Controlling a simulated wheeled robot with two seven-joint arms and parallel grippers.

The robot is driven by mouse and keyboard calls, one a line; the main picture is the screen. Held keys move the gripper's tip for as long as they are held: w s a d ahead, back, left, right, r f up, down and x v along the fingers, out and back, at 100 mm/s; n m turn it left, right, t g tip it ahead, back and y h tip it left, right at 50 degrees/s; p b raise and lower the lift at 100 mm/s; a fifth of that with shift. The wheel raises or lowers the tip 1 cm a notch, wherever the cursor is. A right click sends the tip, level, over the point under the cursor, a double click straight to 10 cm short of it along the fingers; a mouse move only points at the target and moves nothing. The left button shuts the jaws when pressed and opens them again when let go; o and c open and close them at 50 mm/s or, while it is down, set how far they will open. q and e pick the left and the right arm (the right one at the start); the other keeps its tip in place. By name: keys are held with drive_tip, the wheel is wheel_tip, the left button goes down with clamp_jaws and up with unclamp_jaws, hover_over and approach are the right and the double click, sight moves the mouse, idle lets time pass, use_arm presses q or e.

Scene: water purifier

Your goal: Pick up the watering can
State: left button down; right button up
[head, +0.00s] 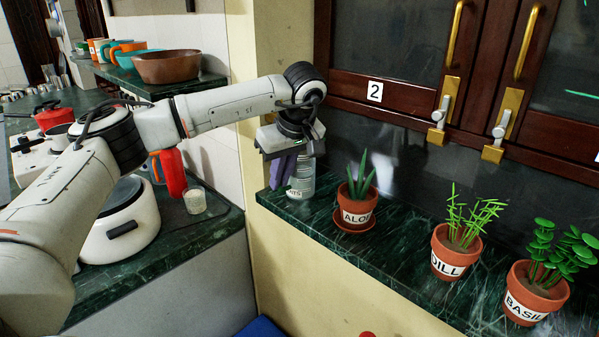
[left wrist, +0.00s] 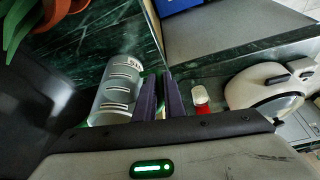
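I cannot make out a sure watering can. The closest candidate is a clear, pale container (head: 301,178) with a small label, standing on the green marble ledge by the corner post. In the left wrist view it is a clear cylinder (left wrist: 118,88) with slots in its wall. My left gripper (head: 283,168) points down right beside it. Its purple fingers (left wrist: 161,97) are close together with a narrow gap, at the container's side. A bit of green shows near the fingers, but I cannot tell whether they hold a handle. My right gripper is not in view.
Potted aloe (head: 357,205), dill (head: 455,254) and basil (head: 535,292) stand along the ledge to the right. Cabinet doors (head: 413,60) hang above. A red bottle (head: 173,174), a glass (head: 194,200) and a white cooker (head: 122,225) stand on the left counter.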

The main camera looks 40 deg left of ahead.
use_arm(q)
drive_tip(key=shift+r, duration=0.25)
idle(0.3)
drive_tip(key=s+a+r+b, duration=0.1)
drive_tip(key=s+r, duration=0.2)
drive_tip(key=s, duration=1.4)
drive_tip(key=shift+s+a+b, duration=0.3)
drive_tip(key=shift+s, duration=0.05)
drive_tip(key=w+d+f+m+t+h+b, duration=0.1)
drive_tip(key=w+m+t+h+b, duration=0.1)
drive_tip(key=w+m, duration=0.7)
drive_tip(key=shift+d+f+t+b, duration=0.2)
drive_tip(key=shift+d+t+b, duration=0.1)
drive_tip(key=shift+b, duration=0.6)
